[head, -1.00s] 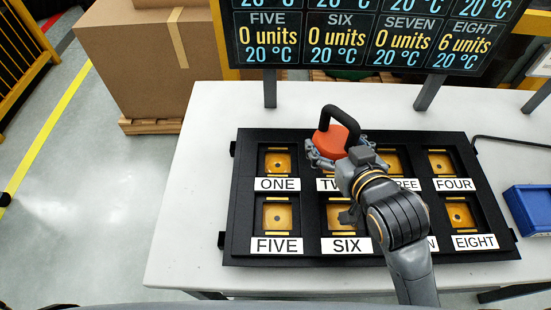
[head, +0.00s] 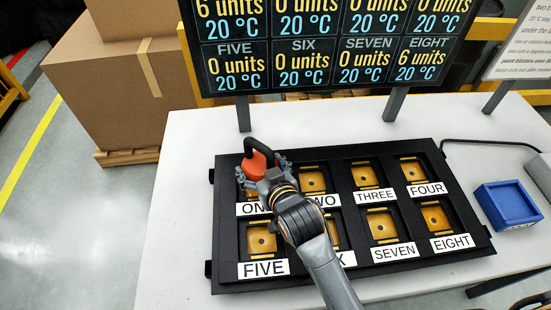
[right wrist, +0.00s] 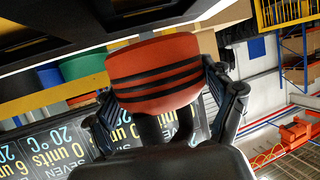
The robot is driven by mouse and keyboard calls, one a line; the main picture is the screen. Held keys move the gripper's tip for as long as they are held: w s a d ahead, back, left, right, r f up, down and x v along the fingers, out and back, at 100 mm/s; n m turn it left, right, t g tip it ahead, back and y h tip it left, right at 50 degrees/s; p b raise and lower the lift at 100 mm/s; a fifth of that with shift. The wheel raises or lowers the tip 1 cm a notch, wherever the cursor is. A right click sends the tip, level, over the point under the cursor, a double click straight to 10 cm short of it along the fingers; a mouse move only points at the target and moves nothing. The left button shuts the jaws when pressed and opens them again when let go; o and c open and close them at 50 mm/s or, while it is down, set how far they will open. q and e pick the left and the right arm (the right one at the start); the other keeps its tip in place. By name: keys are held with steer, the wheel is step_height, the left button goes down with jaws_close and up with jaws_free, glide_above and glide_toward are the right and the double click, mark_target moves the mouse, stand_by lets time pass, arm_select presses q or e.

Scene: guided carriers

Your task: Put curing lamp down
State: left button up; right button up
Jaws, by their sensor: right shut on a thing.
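The curing lamp (head: 256,165) is orange-red with a black loop handle. In the head view it is above or at the slot labelled ONE of the black tray (head: 226,222); I cannot tell whether it touches the tray. My right gripper (head: 263,172) is shut on the lamp and hides most of slot ONE and part of its label. In the right wrist view the lamp's orange body with dark bands (right wrist: 155,72) sits between the fingers (right wrist: 168,110). My left gripper is not in view.
Slots TWO, THREE, FOUR, FIVE, SEVEN and EIGHT show square yellow pads; my arm partly covers SIX. A display board (head: 335,50) stands behind the tray. A blue bin (head: 508,204) lies right of it. The white table (head: 185,180) is bare at left.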

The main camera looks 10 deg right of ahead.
mark_target(255, 174)
steer(key=shift+w+a+f, duration=0.4)
steer(key=shift+a+f, duration=0.1)
steer(key=shift+a, duration=0.1)
step_height(255, 174, down, 3)
steer(key=shift+r+p, duration=0.1)
steer(key=shift+p, duration=0.45)
steer(key=shift+f, duration=0.25)
steer(key=shift+f, duration=0.1)
steer(key=o, duration=1.7)
steer(key=shift+s+f, duration=0.1)
steer(key=shift+f, duration=0.1)
steer(key=shift+r, duration=0.15)
steer(key=b+v, duration=0.1)
steer(key=v, duration=0.9)
steer(key=shift+s+b, duration=0.3)
steer(key=shift+v, duration=0.75)
